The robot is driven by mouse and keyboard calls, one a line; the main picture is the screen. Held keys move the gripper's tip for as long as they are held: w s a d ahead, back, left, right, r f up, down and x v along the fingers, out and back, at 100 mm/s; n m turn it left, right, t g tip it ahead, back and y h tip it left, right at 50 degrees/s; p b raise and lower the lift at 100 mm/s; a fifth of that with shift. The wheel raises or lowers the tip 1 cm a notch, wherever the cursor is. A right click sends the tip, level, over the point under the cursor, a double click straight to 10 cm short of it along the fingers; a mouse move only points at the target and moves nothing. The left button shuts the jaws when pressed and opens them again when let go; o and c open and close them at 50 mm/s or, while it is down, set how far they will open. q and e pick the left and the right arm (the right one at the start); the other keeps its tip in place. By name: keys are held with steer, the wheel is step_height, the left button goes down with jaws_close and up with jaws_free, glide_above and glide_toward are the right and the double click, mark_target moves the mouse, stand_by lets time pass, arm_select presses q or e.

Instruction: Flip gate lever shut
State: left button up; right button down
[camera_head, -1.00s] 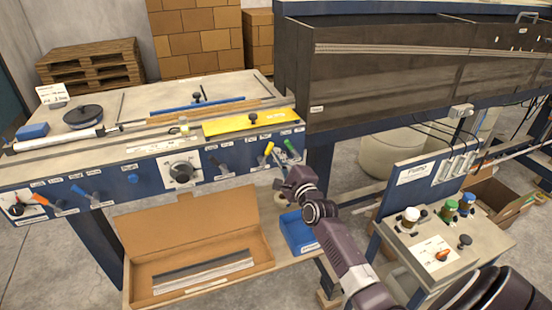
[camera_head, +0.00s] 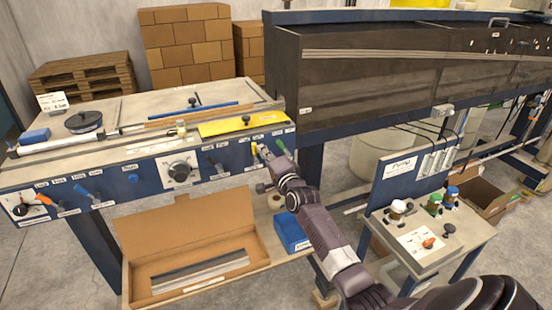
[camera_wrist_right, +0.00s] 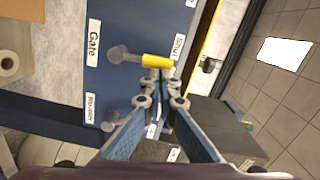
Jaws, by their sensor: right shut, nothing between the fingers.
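The gate lever has a yellow handle (camera_wrist_right: 157,61) on a grey pivot and is mounted on the blue front panel (camera_wrist_right: 140,22). In the right wrist view a "Gate" label (camera_wrist_right: 93,42) is left of it and a "Shut" label (camera_wrist_right: 179,47) right of it. The yellow handle also shows in the head view (camera_head: 262,150), at the panel's right end. My right gripper (camera_wrist_right: 160,84) is shut and empty. Its fingertips are right at the yellow handle; I cannot tell whether they touch it. My left gripper is not in view.
Another lever (camera_wrist_right: 108,126) sits beside the gate lever on the panel. In the head view a green lever (camera_head: 279,144) is partly hidden by my arm. A blue bin (camera_head: 291,232) and an open cardboard box (camera_head: 150,282) are on the shelf below. A control stand (camera_head: 440,245) is at the right.

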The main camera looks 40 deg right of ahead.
steer(key=a+n, duration=0.1)
steer(key=n, duration=0.1)
steer(key=shift+w+a+r+n+p, duration=0.1)
steer(key=shift+w+a+n+p, duration=0.2)
steer(key=shift+a+p, duration=0.1)
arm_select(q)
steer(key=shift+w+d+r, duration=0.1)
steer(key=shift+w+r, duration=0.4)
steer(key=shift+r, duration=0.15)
arm_select(e)
steer(key=shift+a, duration=0.15)
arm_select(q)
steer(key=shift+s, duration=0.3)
arm_select(e)
steer(key=shift+w+r, duration=0.1)
